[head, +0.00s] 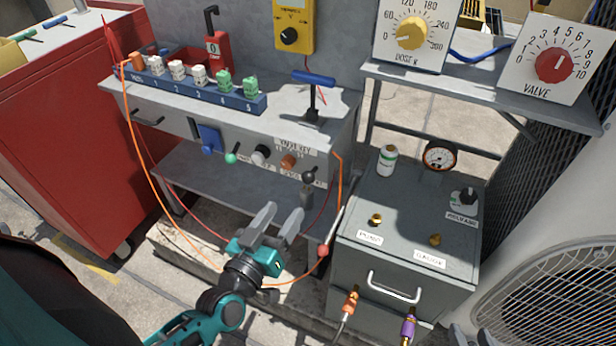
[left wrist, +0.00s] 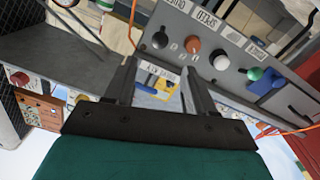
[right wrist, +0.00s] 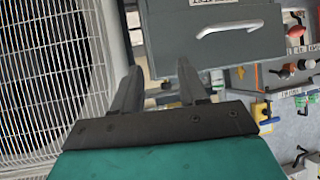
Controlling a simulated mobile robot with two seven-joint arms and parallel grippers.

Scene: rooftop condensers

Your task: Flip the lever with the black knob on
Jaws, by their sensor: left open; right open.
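A lever with a round black knob (head: 309,176) stands at the right end of the bench's front panel. The black knob (left wrist: 160,40) also shows in the left wrist view, above and between my fingers. Next to it are an orange knob (head: 289,161), a white knob (head: 261,154), a green knob (head: 232,158) and a blue switch (head: 208,140). My left gripper (head: 283,213) is open and empty, below and a little left of the black knob in the head view, apart from it. My right gripper (right wrist: 160,76) is open and empty, facing the grey cabinet.
A grey cabinet (head: 400,221) with a gauge (head: 439,156) and fittings stands right of the bench. An orange cable (head: 139,148) loops below the bench. A red-knobbed rod (head: 322,251) leans near the cabinet. A condenser (head: 555,300) and a red cabinet (head: 80,130) flank the area.

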